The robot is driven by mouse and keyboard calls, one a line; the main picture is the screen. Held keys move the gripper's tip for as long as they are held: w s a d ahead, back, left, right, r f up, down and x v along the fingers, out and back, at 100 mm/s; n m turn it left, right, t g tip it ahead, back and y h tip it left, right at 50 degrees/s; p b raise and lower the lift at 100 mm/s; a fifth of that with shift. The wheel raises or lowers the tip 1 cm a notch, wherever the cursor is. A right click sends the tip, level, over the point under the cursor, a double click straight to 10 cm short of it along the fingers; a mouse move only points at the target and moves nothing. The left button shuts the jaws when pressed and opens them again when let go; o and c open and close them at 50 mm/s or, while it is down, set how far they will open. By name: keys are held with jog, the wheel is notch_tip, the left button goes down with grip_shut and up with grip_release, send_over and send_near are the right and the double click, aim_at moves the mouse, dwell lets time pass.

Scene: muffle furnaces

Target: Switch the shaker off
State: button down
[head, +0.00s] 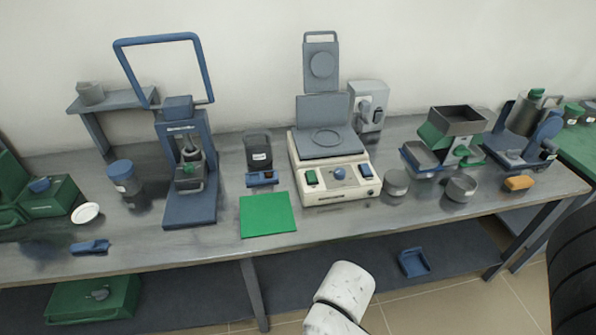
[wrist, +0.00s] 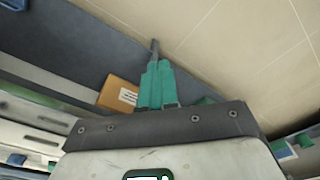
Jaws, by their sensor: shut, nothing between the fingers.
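The machine that looks like the shaker (head: 332,185) stands at the middle of the bench in the head view. It has a cream base and a grey plate on top. A green switch (head: 312,178), a blue knob (head: 339,173) and a blue button (head: 365,171) sit on its front panel. I cannot tell the switch's position. My gripper (wrist: 154,62) shows in the wrist view as teal fingers shut together, with nothing held. It points over the floor and a dark shelf, apart from the shaker, which I cannot make out in that view.
A green mat (head: 267,215) lies left of the shaker, and a blue press (head: 188,165) stands further left. Grey round tins (head: 396,183) stand close on its right. A blue tray (head: 413,262) lies on the lower shelf. A cardboard box (wrist: 118,94) shows behind my fingers.

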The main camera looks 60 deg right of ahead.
jog(key=w+n+t+y+b, duration=0.1)
jog(key=w+n+y+b, duration=0.15)
jog(key=w, duration=1.35)
jog(key=w+d+r+n+t+b, duration=0.1)
jog(key=w+d+r+n+b, duration=0.2)
jog(key=w+d, duration=0.6)
jog(key=w+d+r+n+h, duration=0.1)
jog(key=w+d+r, duration=0.1)
jog(key=d+r, duration=0.3)
jog(key=w+d+r+n+h, duration=0.1)
jog(key=w+d+r, duration=0.1)
jog(key=d, duration=0.5)
jog(key=s+d+r+g+b, duration=0.1)
jog(key=d+r, duration=0.3)
jog(key=d, duration=0.4)
jog(key=s+d+r+n+g+h, duration=0.1)
jog(key=s+d+r, duration=0.3)
jog(key=d, duration=0.5)
jog(key=shift+s+d+r+b, duration=0.15)
jog(key=shift+s+r+b, duration=0.1)
jog(key=shift+b, duration=0.1)
jog(key=shift+h, duration=0.25)
